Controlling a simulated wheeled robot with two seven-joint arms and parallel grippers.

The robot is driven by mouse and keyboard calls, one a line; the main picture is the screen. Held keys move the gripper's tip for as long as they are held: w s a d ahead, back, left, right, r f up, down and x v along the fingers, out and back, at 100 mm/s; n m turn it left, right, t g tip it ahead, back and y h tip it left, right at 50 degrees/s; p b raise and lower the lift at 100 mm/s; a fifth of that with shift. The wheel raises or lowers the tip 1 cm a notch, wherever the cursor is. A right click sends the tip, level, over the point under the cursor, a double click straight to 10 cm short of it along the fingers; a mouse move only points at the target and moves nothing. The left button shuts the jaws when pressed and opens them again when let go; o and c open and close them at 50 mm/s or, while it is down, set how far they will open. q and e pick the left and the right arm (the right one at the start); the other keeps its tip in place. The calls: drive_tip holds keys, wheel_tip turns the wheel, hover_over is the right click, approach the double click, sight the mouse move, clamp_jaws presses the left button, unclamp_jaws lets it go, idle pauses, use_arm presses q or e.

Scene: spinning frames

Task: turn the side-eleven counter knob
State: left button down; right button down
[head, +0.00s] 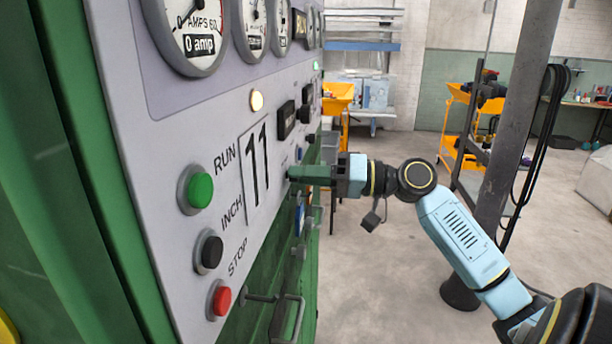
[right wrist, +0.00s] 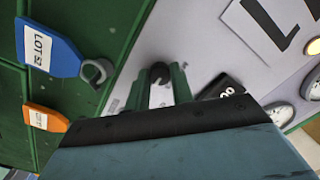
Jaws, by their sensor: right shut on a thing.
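A dark round counter knob (right wrist: 160,72) sits on the grey panel of the machine marked 11 (head: 257,165). In the right wrist view it lies between the two green fingers of my right gripper (right wrist: 161,88), which are shut on it. In the head view my right gripper (head: 292,175) reaches the panel from the right, just past the 11 label, and hides the knob. A black counter window (right wrist: 225,88) with white digits is beside the fingers in the right wrist view; the digits are hard to read. My left gripper is not in view.
Green RUN (head: 200,189), black INCH (head: 209,251) and red STOP (head: 222,298) buttons stand out from the panel. A blue tag (right wrist: 48,50) and an orange tag (right wrist: 45,118) hang near the gripper. A grey post (head: 515,120) stands at right, behind my arm.

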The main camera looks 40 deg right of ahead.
drive_tip(key=n+h+b, duration=0.1)
drive_tip(key=n+b, duration=1.6)
drive_tip(key=b, duration=0.2)
idle(0.3)
drive_tip(key=c, duration=2.2)
unclamp_jaws()
drive_tip(key=shift+n, duration=0.3)
drive_tip(key=c, duration=1.2)
unclamp_jaws()
